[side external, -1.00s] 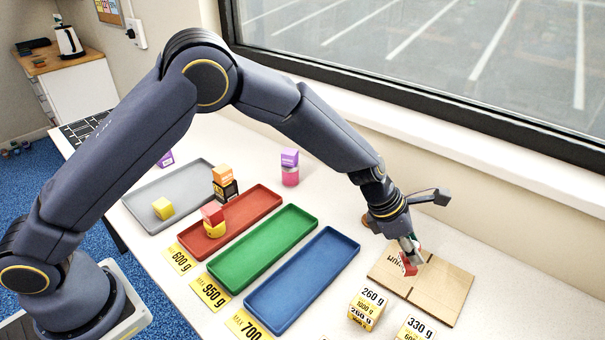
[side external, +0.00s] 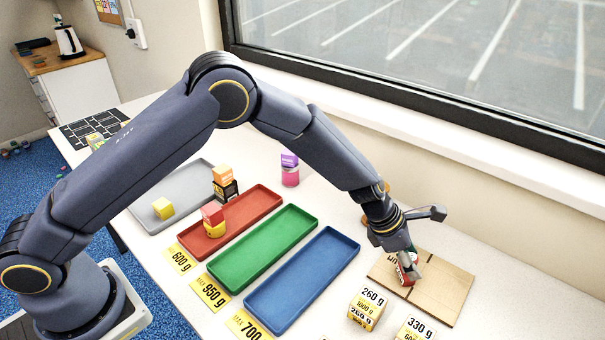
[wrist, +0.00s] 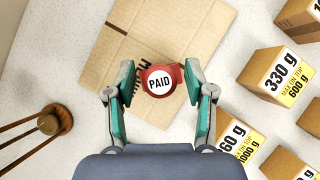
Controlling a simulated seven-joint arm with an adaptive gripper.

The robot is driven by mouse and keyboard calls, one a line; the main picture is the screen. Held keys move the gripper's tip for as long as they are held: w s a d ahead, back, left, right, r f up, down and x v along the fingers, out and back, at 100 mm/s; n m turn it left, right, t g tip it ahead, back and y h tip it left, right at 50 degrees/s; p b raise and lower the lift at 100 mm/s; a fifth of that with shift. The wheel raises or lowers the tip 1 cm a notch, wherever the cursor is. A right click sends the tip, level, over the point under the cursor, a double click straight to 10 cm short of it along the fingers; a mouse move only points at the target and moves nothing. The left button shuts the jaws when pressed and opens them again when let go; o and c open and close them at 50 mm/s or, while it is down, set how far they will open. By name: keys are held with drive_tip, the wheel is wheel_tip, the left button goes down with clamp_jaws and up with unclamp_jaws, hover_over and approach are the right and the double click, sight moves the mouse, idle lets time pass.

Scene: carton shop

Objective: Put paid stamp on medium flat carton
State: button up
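The paid stamp (wrist: 160,81) is red with a white round PAID label facing the wrist camera. The flat brown carton (side external: 440,292) lies on the table, with a centre seam and dark print partly hidden by the stamp. It also shows in the wrist view (wrist: 190,25). The stamp is over the carton's printed left part; I cannot tell if its base touches.
Small weight-marked cartons stand nearby, marked 260 g (side external: 366,310) and 330 g (side external: 415,330). Blue (side external: 352,243), green (side external: 312,217) and red (side external: 275,196) trays lie left of the carton. A wooden stand (wrist: 48,124) is left of my gripper in the wrist view. The window sill runs behind.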

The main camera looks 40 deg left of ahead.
drive_tip(key=shift+r, duration=0.25)
drive_tip(key=s+a+r+m, duration=0.45)
drive_tip(key=a+r, duration=0.35)
drive_tip(key=r, duration=0.3)
drive_tip(key=s+a+r+m, duration=0.4)
drive_tip(key=s+a+r, duration=0.25)
drive_tip(key=r, duration=0.35)
drive_tip(key=s+a+r+m+t+y, duration=0.1)
drive_tip(key=s+a+r+m+y, duration=0.1)
drive_tip(key=s+a+m, duration=0.6)
drive_tip(key=s+a+r+m+t+y, duration=0.1)
drive_tip(key=s+a+r+m+y, duration=0.1)
drive_tip(key=s+a+m, duration=0.6)
drive_tip(key=s+a+y, duration=0.1)
drive_tip(key=s, duration=0.2)
drive_tip(key=shift+a+y, duration=0.2)
drive_tip(key=shift+y, duration=0.1)
